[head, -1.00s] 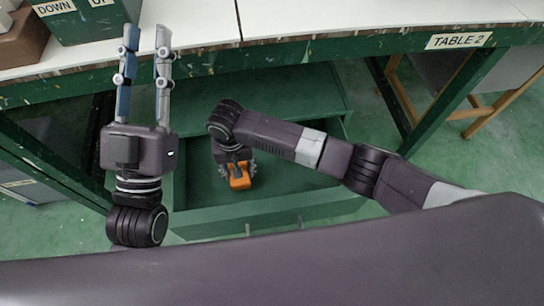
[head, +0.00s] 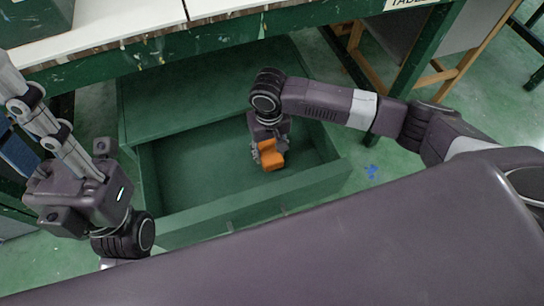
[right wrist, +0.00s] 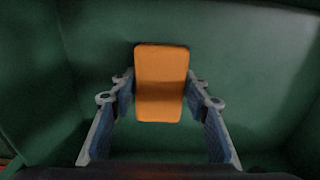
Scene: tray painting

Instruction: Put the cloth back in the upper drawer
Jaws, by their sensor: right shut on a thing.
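The orange cloth (head: 271,157), a small folded block, is inside the open green drawer (head: 250,208), toward its right half. My right gripper (head: 266,155) reaches down into the drawer and is shut on the cloth. In the right wrist view the cloth (right wrist: 161,85) sits between the two blue-padded fingers (right wrist: 160,98), above the drawer's green floor. I cannot tell whether it touches the floor. My left gripper (head: 14,112) is at the left edge of the head view, outside the drawer, with its fingers spread and empty.
The green cabinet (head: 205,88) stands under the white worktop (head: 120,22). The green table leg (head: 418,75) and a wooden easel-like frame (head: 440,70) are at the right. Green floor (head: 385,185) with a blue paint mark is free right of the drawer.

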